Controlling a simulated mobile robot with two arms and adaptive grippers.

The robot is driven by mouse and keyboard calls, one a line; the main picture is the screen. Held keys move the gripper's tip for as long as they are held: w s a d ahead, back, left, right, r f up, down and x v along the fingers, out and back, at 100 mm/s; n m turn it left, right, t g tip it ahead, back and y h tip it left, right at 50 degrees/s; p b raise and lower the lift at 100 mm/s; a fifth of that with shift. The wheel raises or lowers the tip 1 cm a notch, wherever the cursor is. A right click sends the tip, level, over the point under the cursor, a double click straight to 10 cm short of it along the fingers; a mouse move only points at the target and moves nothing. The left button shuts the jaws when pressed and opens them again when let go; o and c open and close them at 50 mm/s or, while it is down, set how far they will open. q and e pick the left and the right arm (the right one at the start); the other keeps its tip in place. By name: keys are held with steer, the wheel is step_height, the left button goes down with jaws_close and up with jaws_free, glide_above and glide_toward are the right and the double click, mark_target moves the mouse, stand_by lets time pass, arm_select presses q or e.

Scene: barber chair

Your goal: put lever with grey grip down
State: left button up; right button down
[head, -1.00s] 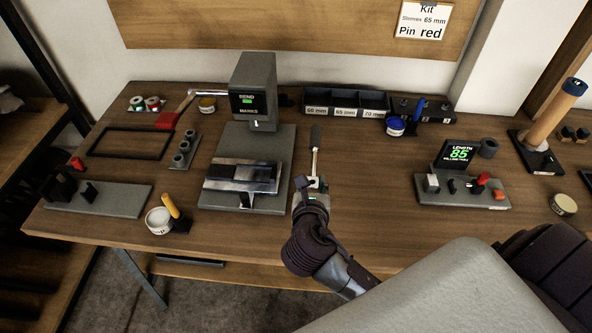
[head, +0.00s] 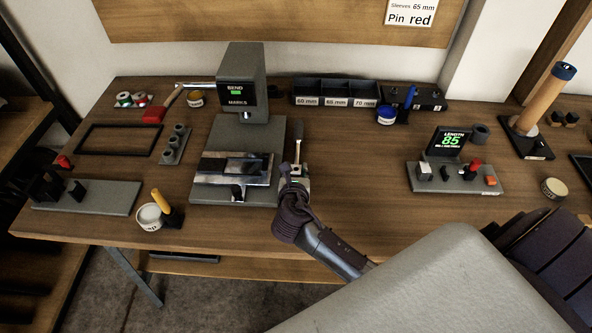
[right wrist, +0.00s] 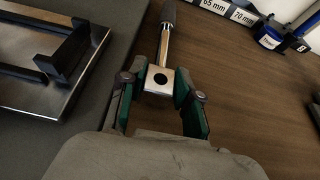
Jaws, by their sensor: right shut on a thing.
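The lever (head: 298,148) has a metal shaft, a dark grey grip at its far end and a square metal block with a round hole at its near end. In the right wrist view the lever (right wrist: 164,45) points away from me, its block between green finger pads. My right gripper (head: 295,177) is shut on the block, just right of the bending press (head: 262,160). In the right wrist view my right gripper (right wrist: 160,95) shows both fingers beside the block. Whether the lever touches the table is unclear. My left gripper is out of view.
Labelled sleeve bins (head: 336,92) stand at the back. A length gauge reading 85 (head: 450,175) stands to the right. A white tin (head: 150,216) stands at the front left. The table between press and gauge is clear.

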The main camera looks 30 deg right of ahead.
steer(key=c, duration=1.1)
jaws_free()
